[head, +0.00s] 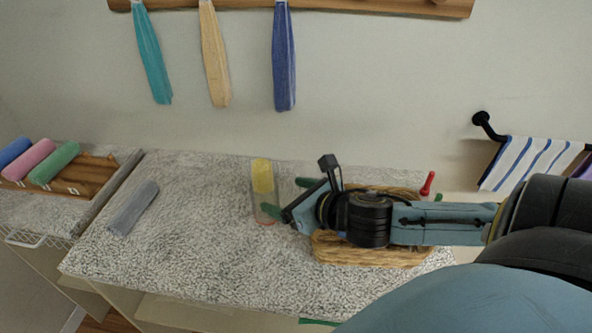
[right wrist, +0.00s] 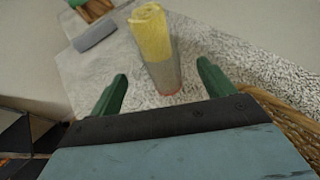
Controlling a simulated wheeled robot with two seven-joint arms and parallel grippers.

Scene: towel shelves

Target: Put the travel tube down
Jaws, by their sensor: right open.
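The travel tube (head: 266,207) is a clear cylinder with a reddish base, standing upright on the speckled counter. A rolled yellow towel (head: 262,176) sits in it and shows at its top. In the right wrist view the tube (right wrist: 164,78) and yellow towel (right wrist: 150,35) appear between the green fingers, with a gap on each side. My right gripper (head: 287,196) is open, to the right of the tube in the head view, with its near fingertip close to the tube's lower edge. It holds nothing. My left gripper is not in view.
A grey rolled towel (head: 133,208) lies on the counter (head: 200,240) to the left, with clear room between. A wicker basket or tray (head: 340,254) lies under my right gripper. A wooden tray with blue, pink and green rolls (head: 54,163) is at far left. Towels hang on the wall.

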